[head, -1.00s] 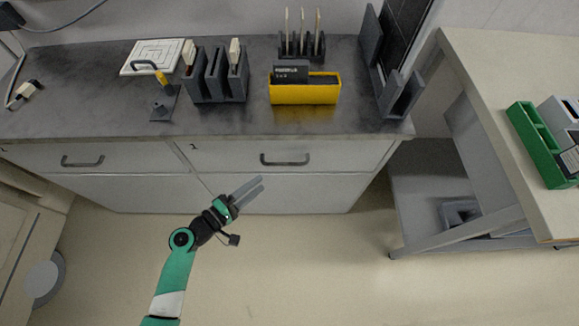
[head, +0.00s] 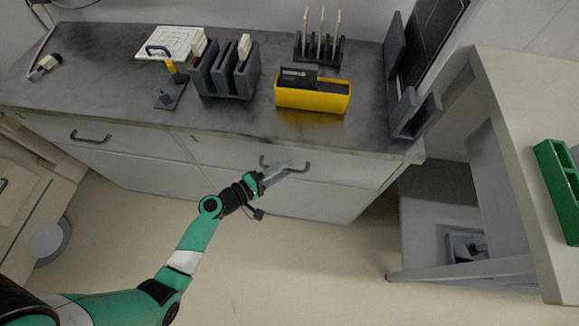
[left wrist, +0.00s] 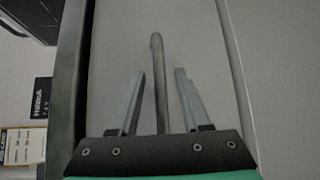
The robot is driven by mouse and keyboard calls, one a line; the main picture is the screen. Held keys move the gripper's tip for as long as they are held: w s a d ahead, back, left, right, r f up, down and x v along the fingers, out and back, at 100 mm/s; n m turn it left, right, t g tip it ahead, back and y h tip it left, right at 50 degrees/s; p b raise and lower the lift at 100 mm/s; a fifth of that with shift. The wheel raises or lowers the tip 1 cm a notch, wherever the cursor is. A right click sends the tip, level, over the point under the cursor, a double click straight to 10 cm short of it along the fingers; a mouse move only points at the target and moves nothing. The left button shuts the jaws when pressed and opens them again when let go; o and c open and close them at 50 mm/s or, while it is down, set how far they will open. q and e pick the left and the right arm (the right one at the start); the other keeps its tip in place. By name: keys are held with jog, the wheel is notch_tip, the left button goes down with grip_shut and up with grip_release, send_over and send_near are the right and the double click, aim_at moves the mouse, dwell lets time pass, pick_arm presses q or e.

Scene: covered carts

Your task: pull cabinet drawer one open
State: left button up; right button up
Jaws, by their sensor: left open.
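The cabinet has two drawers along its top row. The right drawer (head: 340,170) has a dark bar handle (head: 300,167) and a small mark near its upper left corner, too small to read. The left drawer (head: 140,143) has its own handle (head: 90,138). Both look shut. My left gripper (head: 279,169) is at the right drawer's handle, covering part of it. In the left wrist view, the handle (left wrist: 157,60) runs between the open fingers of my left gripper (left wrist: 160,73), with gaps on both sides. My right gripper is not in view.
The dark countertop (head: 200,118) holds a yellow bin (head: 312,98), grey racks (head: 224,72), a white board (head: 172,42) and a grey stand with a yellow-marked handle. A table with a green tray (head: 562,185) stands at right. The floor before the cabinet is clear.

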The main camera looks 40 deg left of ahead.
pick_arm(q)
jog(key=shift+s, duration=0.15)
jog(key=shift+c, duration=1.3)
grip_shut()
